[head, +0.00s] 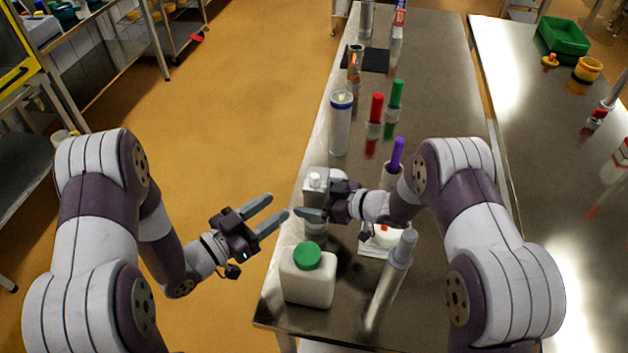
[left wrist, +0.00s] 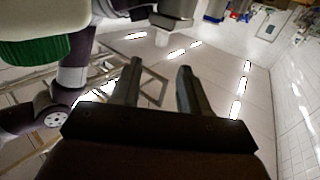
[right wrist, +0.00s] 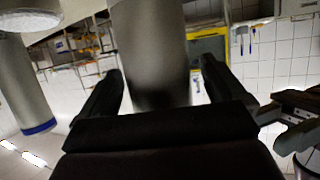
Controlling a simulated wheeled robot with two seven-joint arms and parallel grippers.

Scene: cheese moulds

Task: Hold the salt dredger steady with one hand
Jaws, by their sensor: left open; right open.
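A grey metal container (head: 309,186) with a small white knob on top, which I take for the salt dredger, stands near the table's left edge, partly hidden by my right gripper. My right gripper (head: 310,213) is open and points left. In the right wrist view a smooth grey cylinder (right wrist: 150,45), likely this container, shows between its spread fingers; I cannot tell whether they touch it. My left gripper (head: 279,205) is open and empty, left of the table edge, its fingers pointing toward the container. The left wrist view shows a grey body (left wrist: 176,14) beyond its fingertips.
A white jug (head: 308,285) with a green cap stands near the front. A tall grey-topped cylinder (head: 400,250) is right of it. A blue-rimmed cylinder (head: 340,130) and red, green and purple-handled tools stand farther back. Floor left of the table is free.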

